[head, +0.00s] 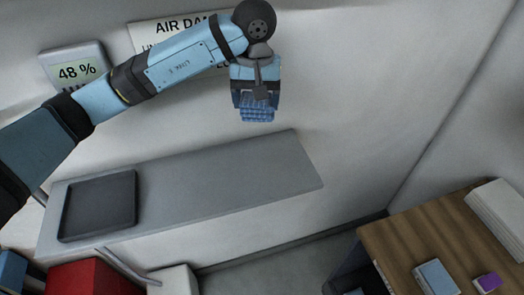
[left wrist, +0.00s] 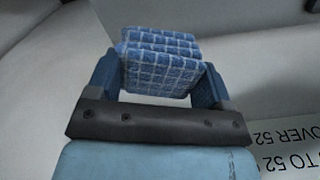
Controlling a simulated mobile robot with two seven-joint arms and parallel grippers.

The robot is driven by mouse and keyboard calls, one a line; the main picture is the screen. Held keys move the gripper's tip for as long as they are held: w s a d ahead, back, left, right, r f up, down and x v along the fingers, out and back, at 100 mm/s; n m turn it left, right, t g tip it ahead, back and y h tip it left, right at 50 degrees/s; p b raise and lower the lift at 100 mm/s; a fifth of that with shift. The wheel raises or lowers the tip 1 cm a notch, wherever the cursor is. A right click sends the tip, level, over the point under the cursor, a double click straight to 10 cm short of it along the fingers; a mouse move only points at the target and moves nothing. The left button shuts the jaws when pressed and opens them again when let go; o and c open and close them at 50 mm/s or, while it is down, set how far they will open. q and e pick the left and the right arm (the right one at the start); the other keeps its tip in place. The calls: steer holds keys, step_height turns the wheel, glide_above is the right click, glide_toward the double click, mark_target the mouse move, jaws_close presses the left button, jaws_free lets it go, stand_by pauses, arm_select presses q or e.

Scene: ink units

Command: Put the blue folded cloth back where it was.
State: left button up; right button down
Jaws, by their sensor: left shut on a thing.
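The blue folded cloth (head: 257,114) has a light grid pattern and hangs below my left gripper (head: 256,100) in the head view. In the left wrist view the cloth (left wrist: 160,65) sits between the two fingers of the left gripper (left wrist: 158,80), which is shut on it. The gripper holds the cloth in the air, in front of the pale wall, above the grey shelf (head: 225,190) in the picture. The cloth appears clear of the shelf. My right gripper is not in view.
A dark tray (head: 133,205) lies on the shelf's left end; the shelf's right part is bare. A red box (head: 90,278) is at lower left. A wooden table (head: 410,235) at lower right bears a book (head: 437,278) and a purple item (head: 489,282). A display (head: 75,70) reads 48 %.

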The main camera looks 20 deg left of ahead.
mark_target(255, 120)
arm_select(q)
steer(key=shift+s+a+f, duration=0.1)
steer(key=shift+s+f, duration=0.1)
steer(key=shift+s, duration=0.15)
steer(key=f, duration=0.2)
steer(key=s+f+b, duration=0.1)
steer(key=f, duration=0.4)
steer(key=f+b, duration=0.1)
steer(key=f, duration=0.2)
steer(key=f+b, duration=0.1)
steer(key=f, duration=0.2)
steer(key=shift+w+f, duration=0.3)
steer(key=shift+f, duration=0.05)
step_height(255, 120, down, 5)
steer(key=shift+f+b, duration=0.1)
steer(key=shift+b, duration=0.8)
steer(key=o, duration=0.8)
steer(key=shift+w, duration=0.1)
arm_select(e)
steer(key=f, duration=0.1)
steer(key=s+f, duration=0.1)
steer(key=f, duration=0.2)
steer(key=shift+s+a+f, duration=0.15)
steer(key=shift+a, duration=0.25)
